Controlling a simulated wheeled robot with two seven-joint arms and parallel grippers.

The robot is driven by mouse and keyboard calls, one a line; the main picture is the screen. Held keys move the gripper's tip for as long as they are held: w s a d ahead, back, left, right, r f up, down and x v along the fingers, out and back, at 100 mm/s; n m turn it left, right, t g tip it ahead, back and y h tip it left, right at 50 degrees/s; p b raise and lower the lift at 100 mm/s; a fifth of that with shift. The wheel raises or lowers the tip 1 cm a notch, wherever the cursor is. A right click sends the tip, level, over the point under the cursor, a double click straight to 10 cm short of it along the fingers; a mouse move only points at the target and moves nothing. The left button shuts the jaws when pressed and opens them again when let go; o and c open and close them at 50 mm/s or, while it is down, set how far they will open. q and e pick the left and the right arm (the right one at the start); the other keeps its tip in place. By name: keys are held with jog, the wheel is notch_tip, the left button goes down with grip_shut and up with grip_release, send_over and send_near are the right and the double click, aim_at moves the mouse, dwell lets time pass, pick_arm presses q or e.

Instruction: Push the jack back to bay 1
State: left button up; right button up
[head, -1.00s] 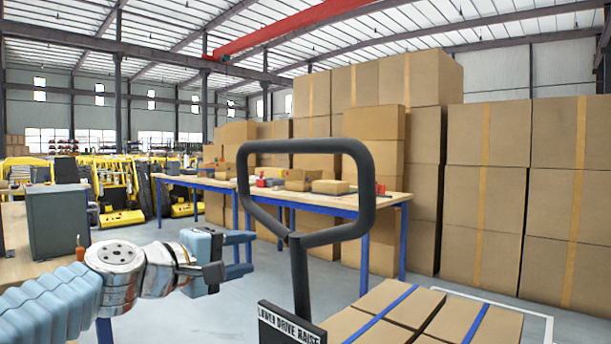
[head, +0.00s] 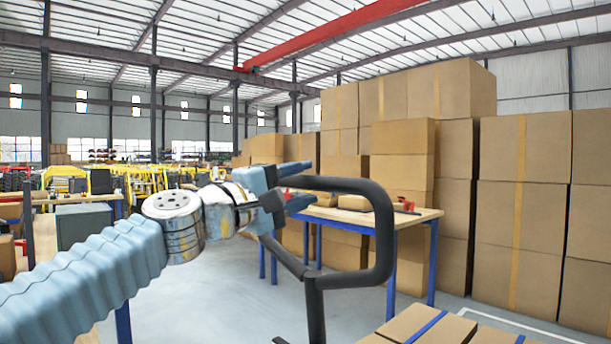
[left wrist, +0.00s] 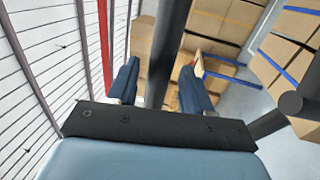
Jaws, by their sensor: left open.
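The jack's black loop handle (head: 384,240) stands upright in front of me on its dark post (head: 315,310). My left gripper (head: 298,184) reaches in from the left at the handle's upper left part and covers some of it. In the left wrist view, a black bar of the handle (left wrist: 168,50) runs between the two open blue fingers (left wrist: 158,85), with gaps showing on both sides. Strapped cartons (head: 425,325) sit beyond the handle at the lower right. The jack's lower body and bay 1 cannot be made out. My right gripper is out of view.
A blue-legged table (head: 420,216) with small items stands behind the handle. Tall carton stacks (head: 490,210) fill the right. A grey box (head: 84,226) stands on a bench at the left. Grey floor (head: 225,300) is clear between bench and handle.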

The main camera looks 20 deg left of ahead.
pick_arm(q)
jog(key=shift+w+d+r, duration=0.15)
jog(key=shift+w+d, duration=0.2)
jog(key=shift+w, duration=0.25)
grip_shut()
